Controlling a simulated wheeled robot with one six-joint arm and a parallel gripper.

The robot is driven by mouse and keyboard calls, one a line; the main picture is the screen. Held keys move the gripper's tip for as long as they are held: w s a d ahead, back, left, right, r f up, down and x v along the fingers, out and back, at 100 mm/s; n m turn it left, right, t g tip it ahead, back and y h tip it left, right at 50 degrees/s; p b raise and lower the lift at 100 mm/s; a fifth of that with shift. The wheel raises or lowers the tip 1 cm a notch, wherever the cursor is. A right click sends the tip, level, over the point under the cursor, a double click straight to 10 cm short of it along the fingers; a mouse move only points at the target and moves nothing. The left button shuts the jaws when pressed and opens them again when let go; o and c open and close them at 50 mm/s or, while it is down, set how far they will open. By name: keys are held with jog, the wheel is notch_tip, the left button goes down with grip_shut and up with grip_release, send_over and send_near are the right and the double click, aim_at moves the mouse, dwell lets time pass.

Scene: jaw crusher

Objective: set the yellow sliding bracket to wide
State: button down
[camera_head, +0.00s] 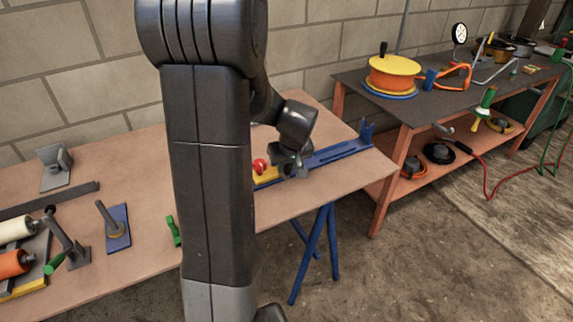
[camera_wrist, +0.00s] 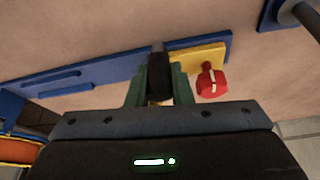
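The yellow sliding bracket (camera_head: 266,176) sits on a long blue rail (camera_head: 335,153) on the workbench, partly hidden by my arm. In the wrist view its yellow plate (camera_wrist: 199,60) shows right of my fingers, with a red knob (camera_wrist: 211,83) beside them. A dark upright handle (camera_wrist: 159,74) stands between my fingers, with a bit of yellow below it. My gripper (camera_wrist: 158,85) has a green finger on each side of the handle, with no clear gap, and looks shut on it. My gripper also shows over the rail in the head view (camera_head: 290,172).
A blue plate with a grey post (camera_head: 115,222) and a grey angle bracket (camera_head: 56,169) lie on the left of the bench (camera_head: 147,165). Rollers (camera_head: 14,264) stand at front left. A second table (camera_head: 445,88) at right carries a yellow and orange reel (camera_head: 391,75).

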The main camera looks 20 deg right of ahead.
jog(key=a, duration=0.5)
jog(key=shift+s+a+b, duration=0.2)
jog(key=shift+a+b, duration=0.1)
jog(key=shift+b, duration=0.05)
jog(key=c, duration=1.6)
grip_release()
jog(key=o, duration=0.3)
jog(key=shift+a, duration=0.2)
jog(key=shift+d, duration=0.1)
